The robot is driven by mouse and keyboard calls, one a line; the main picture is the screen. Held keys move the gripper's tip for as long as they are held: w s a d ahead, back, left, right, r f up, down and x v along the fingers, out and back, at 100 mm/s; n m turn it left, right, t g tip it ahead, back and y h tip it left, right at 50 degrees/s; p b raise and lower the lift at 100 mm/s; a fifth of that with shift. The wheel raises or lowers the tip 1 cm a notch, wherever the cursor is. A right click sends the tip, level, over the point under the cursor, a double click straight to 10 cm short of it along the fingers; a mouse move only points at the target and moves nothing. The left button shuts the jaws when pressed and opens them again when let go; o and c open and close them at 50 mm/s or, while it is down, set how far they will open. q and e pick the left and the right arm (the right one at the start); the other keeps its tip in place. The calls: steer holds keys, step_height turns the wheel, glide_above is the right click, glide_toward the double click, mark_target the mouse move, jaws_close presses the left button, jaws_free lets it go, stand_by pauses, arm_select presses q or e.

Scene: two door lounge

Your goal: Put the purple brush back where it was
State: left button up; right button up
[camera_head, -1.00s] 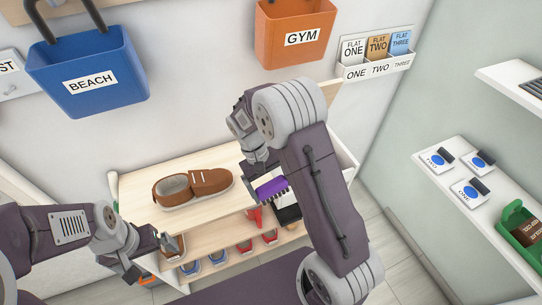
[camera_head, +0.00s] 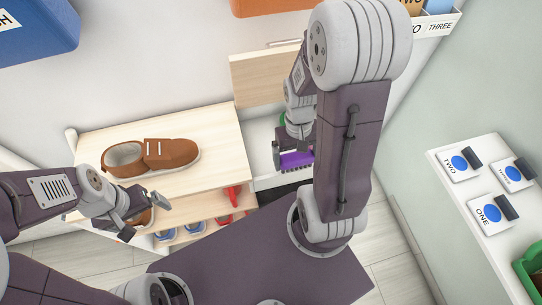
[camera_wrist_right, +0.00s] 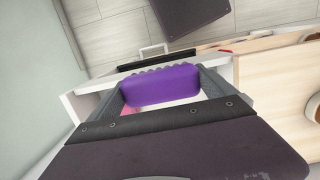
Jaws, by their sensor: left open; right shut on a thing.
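The purple brush (camera_head: 297,160) is held in my right gripper (camera_head: 294,150), its bristles facing the front of the cabinet. In the right wrist view the brush (camera_wrist_right: 162,86) sits between the two fingers of my right gripper (camera_wrist_right: 164,92). It is over the open white compartment (camera_head: 262,135) at the right of the shoe cabinet; whether it touches anything below I cannot tell. Inside, a pink patch (camera_wrist_right: 129,111) shows under the brush. The raised wooden lid (camera_head: 262,80) stands behind. My left gripper (camera_head: 143,217) is open and empty at the cabinet's front left.
A brown shoe (camera_head: 150,157) stands on the wooden cabinet top (camera_head: 215,150). Red and blue shoes sit on the shelves below. A white wall shelf (camera_head: 450,190) at the right carries tags marked ONE, TWO and THREE. Bins hang on the back wall.

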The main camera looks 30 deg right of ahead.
steer(key=shift+a+r, duration=0.1)
steer(key=shift+a, duration=0.2)
steer(key=b, duration=0.1)
glide_above(270, 159)
step_height(270, 159, down, 7)
steer(key=shift+r, duration=0.1)
steer(key=shift+w+f, duration=0.2)
steer(key=shift+w, duration=0.05)
step_height(270, 159, down, 4)
steer(key=shift+f+b, duration=0.1)
steer(key=shift+b, duration=0.45)
steer(key=shift+f, duration=0.1)
steer(key=o, duration=0.8)
